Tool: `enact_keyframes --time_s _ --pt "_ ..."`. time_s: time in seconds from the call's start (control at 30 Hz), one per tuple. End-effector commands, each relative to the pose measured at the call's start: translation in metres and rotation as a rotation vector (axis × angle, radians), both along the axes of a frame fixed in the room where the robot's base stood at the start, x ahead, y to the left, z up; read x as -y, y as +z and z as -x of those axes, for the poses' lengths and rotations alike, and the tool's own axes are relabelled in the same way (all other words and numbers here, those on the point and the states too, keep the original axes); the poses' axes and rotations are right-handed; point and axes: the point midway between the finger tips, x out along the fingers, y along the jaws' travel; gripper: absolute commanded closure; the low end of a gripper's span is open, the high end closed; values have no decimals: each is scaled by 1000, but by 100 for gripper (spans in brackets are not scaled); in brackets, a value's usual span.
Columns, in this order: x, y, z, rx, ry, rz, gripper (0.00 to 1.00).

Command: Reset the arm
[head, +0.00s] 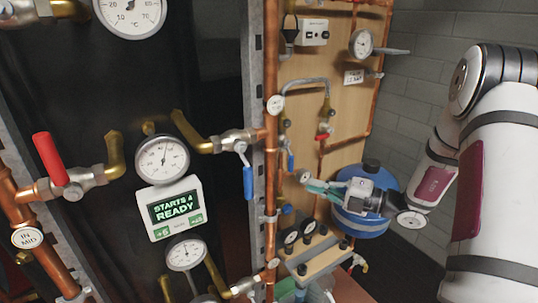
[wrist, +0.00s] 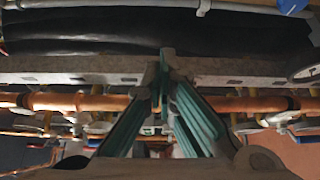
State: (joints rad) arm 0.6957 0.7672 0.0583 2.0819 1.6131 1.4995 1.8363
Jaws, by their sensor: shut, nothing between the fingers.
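My gripper (head: 315,186) is at the right of the middle in the head view, at the end of my white arm. It points left toward the vertical copper pipe (head: 269,120) and stands in front of the wooden panel and a blue tank (head: 362,228). In the wrist view the teal fingers of my gripper (wrist: 164,90) come together at the tips, with nothing held. Beyond them a grey metal rail (wrist: 70,68) and a copper pipe (wrist: 70,102) run across the picture. I cannot tell how far the tips are from the pipe.
A display (head: 174,208) reads "STARTS 4 READY" between gauges on the dark panel at left. A red-handled valve (head: 50,158) and a blue-handled valve (head: 247,180) stick out. A grey block wall (head: 425,75) stands behind my arm.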

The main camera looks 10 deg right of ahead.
Motion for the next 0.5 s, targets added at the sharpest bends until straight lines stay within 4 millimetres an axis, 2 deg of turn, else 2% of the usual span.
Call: enact_keyframes --time_s 0.13,0.27,0.4,0.5 --pt "-12 10 5 34 44 52 100" --pt "-47 36 26 149 181 222 100" --pt "-93 67 67 356 407 485 100" --pt "-119 83 101 526 577 663 100"
